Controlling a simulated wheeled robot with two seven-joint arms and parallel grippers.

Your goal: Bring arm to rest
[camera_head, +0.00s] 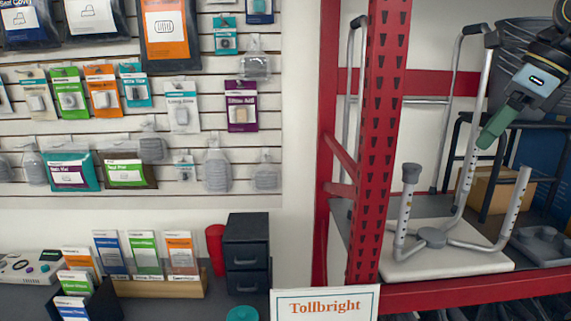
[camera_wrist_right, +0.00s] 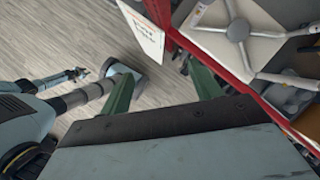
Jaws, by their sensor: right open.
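My right gripper (camera_head: 488,138) is at the right in the head view, seen from the side, in front of the red shelf rack (camera_head: 377,150). Its two green fingers also show in the wrist view (camera_wrist_right: 163,88), spread wide apart with nothing between them, so it is open and empty. The green fingertips overlap the cane's shaft in the head view; I cannot tell a touch. My left gripper does not show in the head view.
The rack's red upright and front beam stand close to my right arm. A Tollbright sign (camera_head: 325,303) is at the front.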

